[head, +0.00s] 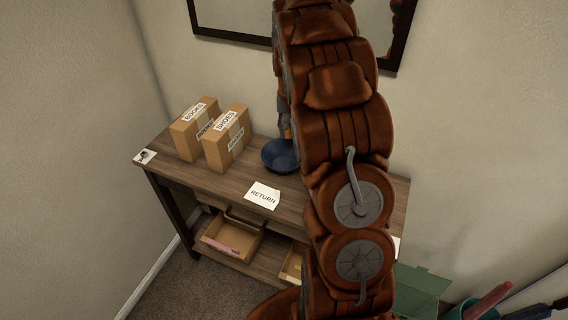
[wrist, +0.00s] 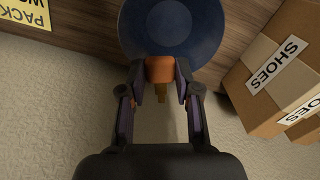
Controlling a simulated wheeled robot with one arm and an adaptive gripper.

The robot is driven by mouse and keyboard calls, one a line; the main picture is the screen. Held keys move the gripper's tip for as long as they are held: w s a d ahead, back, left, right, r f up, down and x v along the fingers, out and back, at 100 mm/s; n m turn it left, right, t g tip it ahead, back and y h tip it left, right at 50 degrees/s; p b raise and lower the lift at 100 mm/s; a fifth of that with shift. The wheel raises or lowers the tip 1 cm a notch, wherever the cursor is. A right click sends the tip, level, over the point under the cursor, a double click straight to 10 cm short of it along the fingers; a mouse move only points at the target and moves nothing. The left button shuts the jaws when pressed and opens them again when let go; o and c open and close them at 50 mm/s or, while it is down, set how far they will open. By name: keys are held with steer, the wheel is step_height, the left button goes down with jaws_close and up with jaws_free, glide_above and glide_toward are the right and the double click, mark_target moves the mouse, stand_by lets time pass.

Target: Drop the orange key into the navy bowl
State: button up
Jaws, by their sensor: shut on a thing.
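The navy bowl (head: 280,156) stands on the wooden table, just left of my arm in the head view. It also shows at the top of the wrist view (wrist: 172,28). The orange key (wrist: 160,70) is between the fingertips of my gripper (wrist: 160,78), which is shut on its orange part. A small brown-gold part of the key points down the wrist picture. The key overlaps the bowl's near edge in the wrist view; its height over the bowl cannot be told.
Two cardboard boxes, one marked BOOKS (head: 191,132) and one marked SHOES (head: 226,142), stand left of the bowl. A RETURN sheet (head: 263,195) lies in front of it. A yellow label (wrist: 28,14) shows in the wrist view. The wall is behind the table.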

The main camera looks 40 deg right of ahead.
steer(key=shift+f+b, duration=0.35)
steer(key=shift+f, duration=2.55)
steer(key=o, duration=0.9)
step_height(320, 180, up, 12)
steer(key=shift+f, duration=0.2)
steer(key=shift+r, duration=0.2)
steer(key=shift+a, duration=0.1)
